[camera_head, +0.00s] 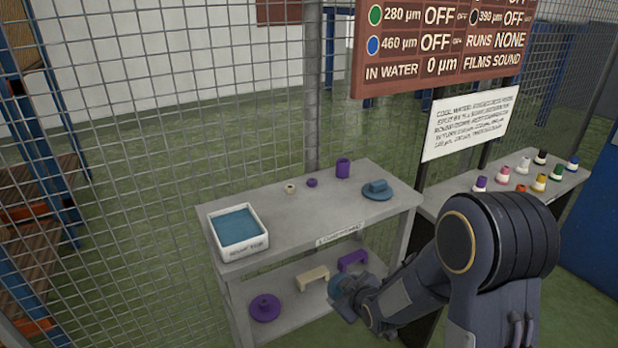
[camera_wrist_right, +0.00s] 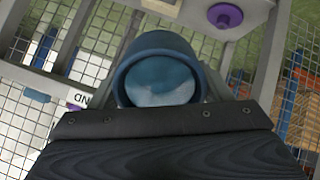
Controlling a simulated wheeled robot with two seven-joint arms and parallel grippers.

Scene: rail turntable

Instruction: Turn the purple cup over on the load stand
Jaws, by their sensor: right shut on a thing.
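A purple cup-like cylinder (camera_head: 343,168) stands at the back of the upper deck of a grey two-level stand (camera_head: 285,225). I cannot tell whether its mouth is up or down. My right gripper (camera_head: 350,290) is in front of the stand, below deck height, away from that cylinder. It is shut on a blue cup (camera_head: 337,286), partly hidden by the gripper in the head view. In the right wrist view the blue cup (camera_wrist_right: 160,45) fills the middle, with its round opening towards the camera. My left gripper is in neither view.
The deck also holds a white tray (camera_head: 262,240) with blue inside, small cream and purple pieces, and a blue lidded disc (camera_head: 377,190). The lower shelf holds a purple disc (camera_head: 265,308), a cream bracket (camera_head: 313,278) and a purple bracket (camera_head: 353,260). Mesh fencing stands behind.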

